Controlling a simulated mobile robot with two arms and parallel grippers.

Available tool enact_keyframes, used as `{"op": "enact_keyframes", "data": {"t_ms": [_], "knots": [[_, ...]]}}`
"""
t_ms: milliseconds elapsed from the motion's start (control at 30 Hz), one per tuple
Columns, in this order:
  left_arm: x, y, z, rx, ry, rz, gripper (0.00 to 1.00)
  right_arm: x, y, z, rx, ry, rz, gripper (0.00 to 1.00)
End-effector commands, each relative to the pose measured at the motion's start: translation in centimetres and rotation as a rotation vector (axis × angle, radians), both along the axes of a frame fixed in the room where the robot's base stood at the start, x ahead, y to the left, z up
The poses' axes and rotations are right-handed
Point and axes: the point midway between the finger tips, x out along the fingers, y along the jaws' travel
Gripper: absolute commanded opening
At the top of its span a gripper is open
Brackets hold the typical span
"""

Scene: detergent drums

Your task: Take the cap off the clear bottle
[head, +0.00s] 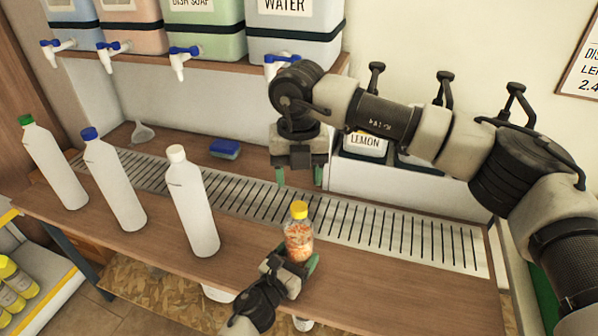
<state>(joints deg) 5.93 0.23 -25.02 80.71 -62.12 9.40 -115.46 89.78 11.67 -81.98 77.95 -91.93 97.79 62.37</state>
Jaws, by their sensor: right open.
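The clear bottle (299,243) stands upright near the front edge of the wooden counter, with orange-red contents and a yellow cap (299,210) on top. My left gripper (294,261) comes from below and is shut around the bottle's lower part, hiding its base. My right gripper (299,177) points down, open and empty, with its green fingertips apart. In the picture it is just above the yellow cap and does not touch it.
White bottles with a green cap (56,165), a blue cap (115,182) and a white cap (193,206) stand to the left. A slotted metal drain (350,223) runs along the counter. A blue sponge (225,148) and funnel (142,132) lie behind. Tapped drums (205,30) are above.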

Motion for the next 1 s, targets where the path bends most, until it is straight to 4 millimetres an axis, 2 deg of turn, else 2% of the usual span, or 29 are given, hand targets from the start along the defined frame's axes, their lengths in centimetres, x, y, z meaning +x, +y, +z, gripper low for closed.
{"op": "enact_keyframes", "data": {"t_ms": [400,600,800,1000], "knots": [[-0.02,0.04,-0.10,0.001,0.002,0.001,0.03,0.00,0.01,-0.02,0.001,0.000,-0.869,0.57],[-0.03,0.04,-0.11,0.001,0.002,0.001,0.03,0.01,-0.02,0.00,0.001,-0.001,-1.248,0.57],[-0.03,0.04,-0.11,0.001,0.002,0.001,0.03,0.01,-0.03,0.01,0.001,0.000,-1.485,0.57],[-0.03,0.04,-0.12,0.001,0.002,0.001,0.03,0.00,-0.03,-0.65,-0.001,0.002,-1.560,0.57]]}}
